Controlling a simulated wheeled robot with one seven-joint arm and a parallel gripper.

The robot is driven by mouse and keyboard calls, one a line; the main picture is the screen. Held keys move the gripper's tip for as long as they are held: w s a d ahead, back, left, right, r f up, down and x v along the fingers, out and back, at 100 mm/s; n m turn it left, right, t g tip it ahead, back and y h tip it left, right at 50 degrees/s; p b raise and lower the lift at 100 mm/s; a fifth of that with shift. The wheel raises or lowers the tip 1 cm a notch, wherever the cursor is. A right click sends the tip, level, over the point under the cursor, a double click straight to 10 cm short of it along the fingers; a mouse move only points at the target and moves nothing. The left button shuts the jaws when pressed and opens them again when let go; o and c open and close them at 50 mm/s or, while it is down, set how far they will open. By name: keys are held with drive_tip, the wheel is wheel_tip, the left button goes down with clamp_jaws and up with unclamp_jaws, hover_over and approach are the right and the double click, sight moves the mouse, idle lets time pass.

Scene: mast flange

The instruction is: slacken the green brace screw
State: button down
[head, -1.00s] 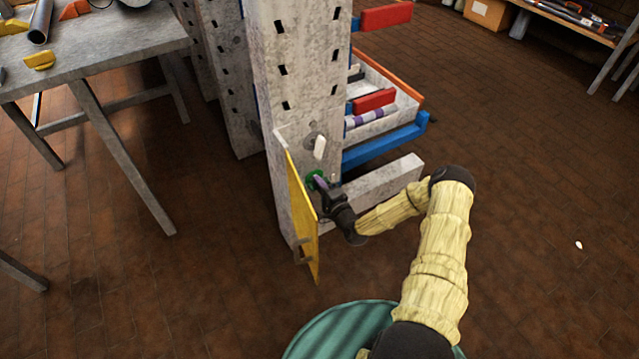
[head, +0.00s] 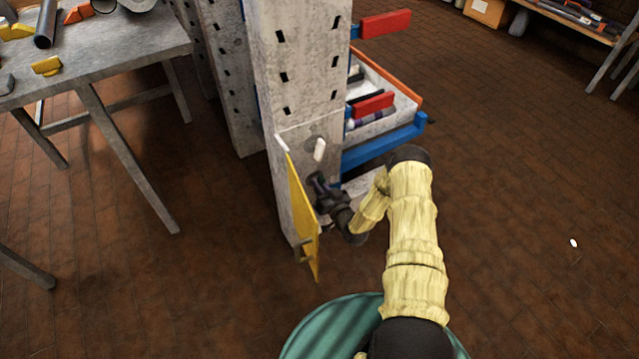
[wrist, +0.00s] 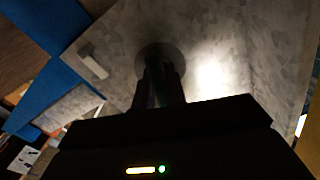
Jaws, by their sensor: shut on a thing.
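My gripper (head: 319,184) reaches the grey upright's lower face, just right of an open yellow panel. In the wrist view its two dark fingers (wrist: 161,84) are close together over a dark round plate (wrist: 160,56) on the grey face. The gripper is shut on the green brace screw. The screw itself is hidden behind the fingers and the wrist in both current views; no green of it shows. How far it is turned cannot be seen.
The yellow panel (head: 304,222) stands out close left of my gripper. A white lever (head: 320,149) sits just above it, also in the wrist view (wrist: 92,61). Blue shelf beams (head: 385,146) are at right.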

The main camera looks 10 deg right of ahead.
drive_tip(key=shift+n, duration=0.5)
drive_tip(key=c, duration=1.4)
unclamp_jaws()
drive_tip(key=shift+w, duration=0.1)
drive_tip(key=p+v, duration=0.2)
drive_tip(key=v, duration=0.3)
